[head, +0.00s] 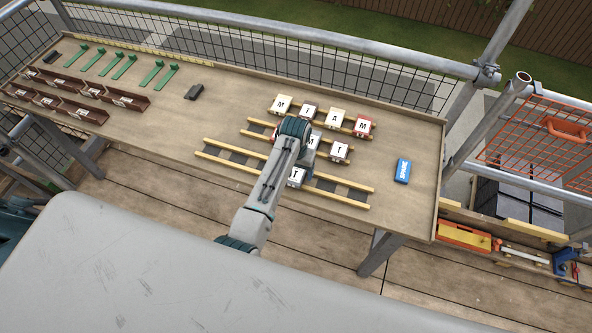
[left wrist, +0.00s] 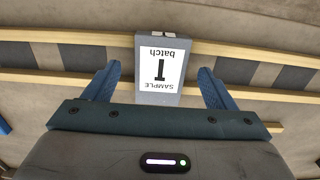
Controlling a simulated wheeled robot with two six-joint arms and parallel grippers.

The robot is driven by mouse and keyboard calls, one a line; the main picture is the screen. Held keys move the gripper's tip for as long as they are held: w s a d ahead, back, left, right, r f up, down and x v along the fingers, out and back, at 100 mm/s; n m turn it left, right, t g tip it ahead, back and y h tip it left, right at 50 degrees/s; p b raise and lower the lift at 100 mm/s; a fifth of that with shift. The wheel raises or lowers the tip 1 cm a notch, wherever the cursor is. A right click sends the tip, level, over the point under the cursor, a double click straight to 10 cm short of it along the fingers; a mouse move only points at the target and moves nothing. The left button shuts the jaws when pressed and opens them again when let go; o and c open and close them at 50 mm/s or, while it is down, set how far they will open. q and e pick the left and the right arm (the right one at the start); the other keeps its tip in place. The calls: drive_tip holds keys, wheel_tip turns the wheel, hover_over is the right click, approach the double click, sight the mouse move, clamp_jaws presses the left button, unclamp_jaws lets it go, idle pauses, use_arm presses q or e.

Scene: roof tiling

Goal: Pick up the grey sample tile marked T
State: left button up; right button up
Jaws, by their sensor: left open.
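The grey sample tile (left wrist: 145,97) has a white label reading "SAMPLE batch" with a large T, upside down in the left wrist view. It lies across a yellow wooden rail. My left gripper (left wrist: 159,72) is open, with one blue finger on each side of the tile and a gap to both. Its fingers are hidden in the head view, where my arm covers part of the rack. A grey tile marked T (head: 296,176) shows beside my arm on the front row, apparently the same one. My right gripper is not in view.
Other lettered tiles, including a cream M (head: 281,104) and a red M (head: 363,126), sit on the back rows. A grey T tile (head: 340,151) lies in the middle row. A blue block marked SPARE (head: 402,171) lies at right. Brown trays (head: 70,108) stand at far left.

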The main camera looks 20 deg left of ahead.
use_arm(q)
drive_tip(key=shift+f, duration=0.7)
drive_tip(key=c, duration=1.2)
drive_tip(key=shift+o, duration=0.2)
drive_tip(key=shift+w+r, duration=0.1)
drive_tip(key=shift+r, duration=0.1)
